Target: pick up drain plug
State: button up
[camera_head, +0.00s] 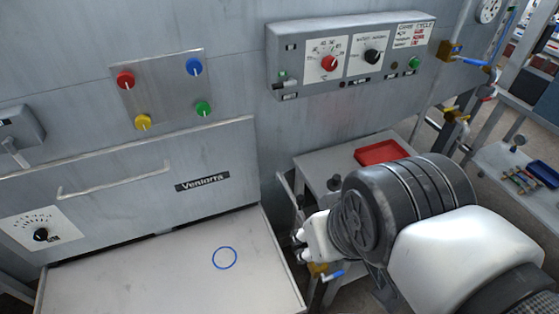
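A small dark knobbed object (335,184) stands on the grey side table (318,163), close to the far side of my arm. It may be the drain plug, but it is too small to be sure. My arm comes in from the lower right, and its wrist covers part of the side table. My gripper (300,240) is at the wrist's left end, near the table's front left leg. Its fingers are small and mostly hidden, so I cannot tell whether they are open or hold anything.
A red tray (382,153) lies on the side table behind my arm. A valve with a blue handle (333,275) sits just below my gripper. A blue ring (225,258) marks the mostly clear metal shelf (150,280) at left. A control box (350,55) juts from the wall above.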

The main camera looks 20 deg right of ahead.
aim_at(334, 184)
jog(key=z, duration=0.75)
jog(key=i+l+u, duration=0.2)
jog(key=i, duration=0.25)
jog(key=l, duration=0.1)
